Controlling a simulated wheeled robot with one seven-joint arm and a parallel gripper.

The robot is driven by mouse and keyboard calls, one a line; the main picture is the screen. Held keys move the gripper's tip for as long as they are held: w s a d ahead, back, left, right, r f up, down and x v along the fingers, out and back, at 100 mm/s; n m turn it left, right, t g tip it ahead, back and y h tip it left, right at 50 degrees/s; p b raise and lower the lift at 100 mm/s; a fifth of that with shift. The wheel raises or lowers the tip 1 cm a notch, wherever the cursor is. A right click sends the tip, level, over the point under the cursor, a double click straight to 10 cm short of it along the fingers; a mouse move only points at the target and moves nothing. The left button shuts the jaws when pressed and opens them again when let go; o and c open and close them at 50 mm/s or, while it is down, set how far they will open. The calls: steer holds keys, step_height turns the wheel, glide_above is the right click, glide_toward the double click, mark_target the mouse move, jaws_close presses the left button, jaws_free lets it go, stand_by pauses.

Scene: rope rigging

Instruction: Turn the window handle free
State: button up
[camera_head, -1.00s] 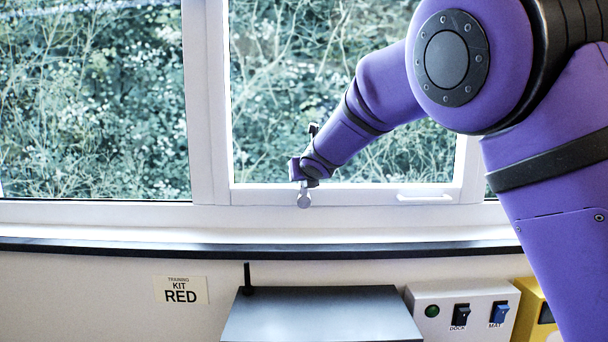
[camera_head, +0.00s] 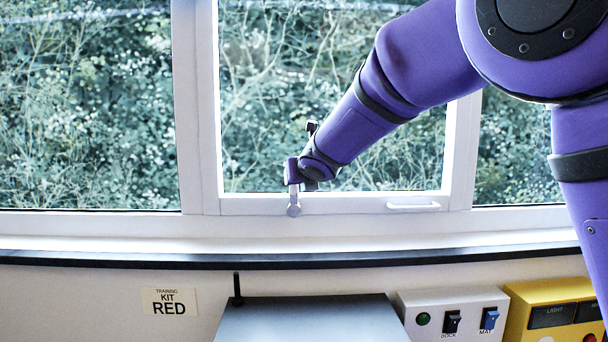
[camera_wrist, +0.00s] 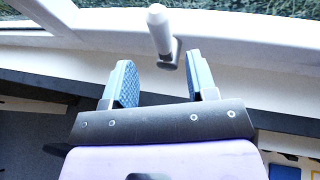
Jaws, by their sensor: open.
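The window handle (camera_wrist: 158,28) is a short white lever with a rounded end on a grey mount, at the top middle of the wrist view. My gripper (camera_wrist: 158,60) is open, with one blue-padded finger on each side of the lever's line. The lever's mount shows between the fingertips; I cannot tell whether either finger touches it. In the head view, my gripper (camera_head: 296,183) is at the lower rail of the window sash (camera_head: 340,203). A small grey rounded part, seemingly the handle (camera_head: 294,209), shows just below it; the rest is hidden behind my gripper.
A white pull bar (camera_head: 414,207) is on the sash rail to the right. A dark sill edge (camera_head: 300,261) runs below the window. Below are a grey box with an antenna (camera_head: 310,320), a switch panel (camera_head: 455,312), a yellow panel (camera_head: 550,312) and a RED label (camera_head: 169,301).

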steer(key=shift+v, duration=1.75)
steer(key=s+d+f+m+g+h, duration=0.15)
steer(key=s+d+m, duration=0.35)
steer(key=d+m, duration=0.5)
steer(key=s+d+f+m+g+h, duration=0.1)
steer(key=s+d+f+m+g, duration=0.1)
steer(key=s+d+m, duration=0.65)
steer(key=s+d+f+m+g, duration=0.1)
steer(key=s+d+m, duration=0.2)
steer(key=s+m, duration=0.4)
steer(key=s+d+f+m+g, duration=0.2)
steer(key=s+m, duration=0.4)
steer(key=s, duration=0.5)
steer(key=s+d+f+m+g, duration=0.1)
steer(key=s+d+m, duration=0.3)
steer(key=s+m, duration=0.3)
steer(key=shift+s+f+m+h, duration=0.35)
steer(key=shift+s+f+h, duration=0.1)
steer(key=shift+s, duration=0.7)
